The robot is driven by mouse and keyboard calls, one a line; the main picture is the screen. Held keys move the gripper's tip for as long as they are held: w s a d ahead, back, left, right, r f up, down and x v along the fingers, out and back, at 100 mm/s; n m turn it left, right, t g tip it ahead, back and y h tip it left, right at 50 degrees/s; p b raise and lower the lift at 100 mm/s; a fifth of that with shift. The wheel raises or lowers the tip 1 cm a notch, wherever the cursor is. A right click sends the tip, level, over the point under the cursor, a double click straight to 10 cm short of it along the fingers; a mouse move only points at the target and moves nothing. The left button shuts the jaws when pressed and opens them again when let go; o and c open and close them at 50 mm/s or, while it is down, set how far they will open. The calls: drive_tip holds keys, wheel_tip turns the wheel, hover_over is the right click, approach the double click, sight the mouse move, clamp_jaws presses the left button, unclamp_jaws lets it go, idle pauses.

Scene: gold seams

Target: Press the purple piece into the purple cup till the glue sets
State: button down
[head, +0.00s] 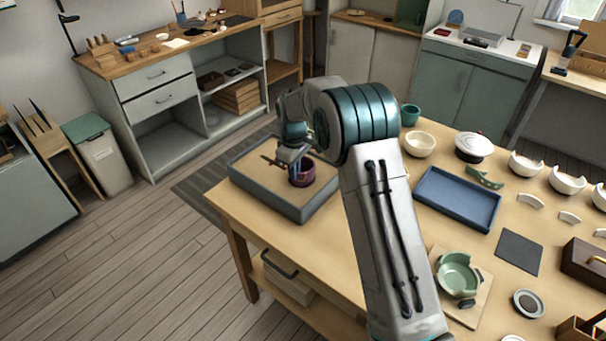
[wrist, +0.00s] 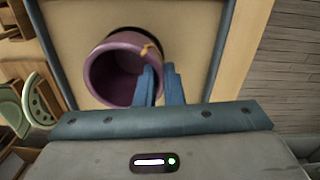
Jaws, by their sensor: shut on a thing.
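The purple cup (head: 308,174) stands in a grey-rimmed tray of sand-coloured fill at the near left of the table. In the wrist view the purple cup (wrist: 108,65) shows its open mouth, with a small gold-orange mark on the rim close to the fingers. My gripper (head: 293,168) is at the cup's rim. In the wrist view the blue fingers of my gripper (wrist: 160,80) are close together at the rim. The purple piece is hidden or cannot be told apart from the cup wall between the fingers.
The tray (head: 290,209) has raised walls around the cup. A blue tray (head: 457,198), a green bowl (head: 459,272) on a board, white bowls (head: 526,166) and several pale shards lie to the right. My arm hides the table's middle.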

drive_tip(key=c, duration=1)
unclamp_jaws()
drive_tip(key=shift+r, duration=0.1)
drive_tip(key=shift+r+p, duration=1.85)
drive_tip(key=shift+r, duration=1.1)
